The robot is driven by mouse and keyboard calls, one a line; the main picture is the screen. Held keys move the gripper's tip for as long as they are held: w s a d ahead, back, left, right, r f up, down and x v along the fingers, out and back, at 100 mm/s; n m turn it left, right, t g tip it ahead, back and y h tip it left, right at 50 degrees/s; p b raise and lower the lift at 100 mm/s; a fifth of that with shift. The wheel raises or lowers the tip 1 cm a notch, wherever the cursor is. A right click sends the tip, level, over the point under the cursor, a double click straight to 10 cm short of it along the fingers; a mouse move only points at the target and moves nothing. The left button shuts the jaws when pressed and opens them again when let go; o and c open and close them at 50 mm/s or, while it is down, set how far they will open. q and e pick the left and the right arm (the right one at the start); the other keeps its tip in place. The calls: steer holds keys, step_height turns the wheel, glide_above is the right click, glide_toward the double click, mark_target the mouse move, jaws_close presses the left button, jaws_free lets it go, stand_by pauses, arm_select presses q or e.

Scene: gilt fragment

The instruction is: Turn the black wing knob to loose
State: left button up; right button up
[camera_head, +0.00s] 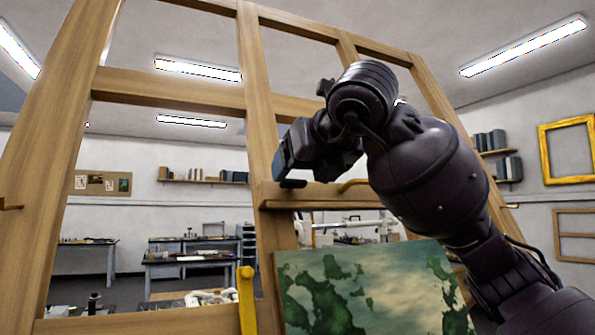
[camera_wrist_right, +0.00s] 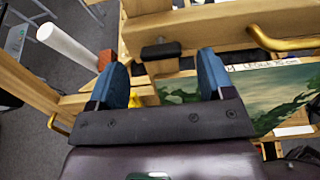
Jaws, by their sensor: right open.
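The black wing knob (camera_wrist_right: 161,50) sits on the wooden crossbar of the frame, close to an upright post. In the right wrist view it shows between and just beyond the blue fingertips of my right gripper (camera_wrist_right: 164,62). The fingers are apart with nothing held, and I cannot tell how far the tips are from the knob. In the head view my right gripper (camera_head: 287,160) is at the post, and a dark piece that looks like the knob (camera_head: 293,184) shows just below it. My left gripper is not in view.
A large wooden easel-like frame (camera_head: 256,100) fills the foreground. A brass hook (camera_wrist_right: 285,42) is on the crossbar right of the knob. A green landscape painting (camera_head: 385,290) stands below, with a yellow upright piece (camera_head: 247,300) left of it. Workbenches (camera_head: 190,265) stand far behind.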

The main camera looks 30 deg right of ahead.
mark_target(292, 185)
steer(key=shift+x, duration=1.3)
steer(key=c, duration=0.9)
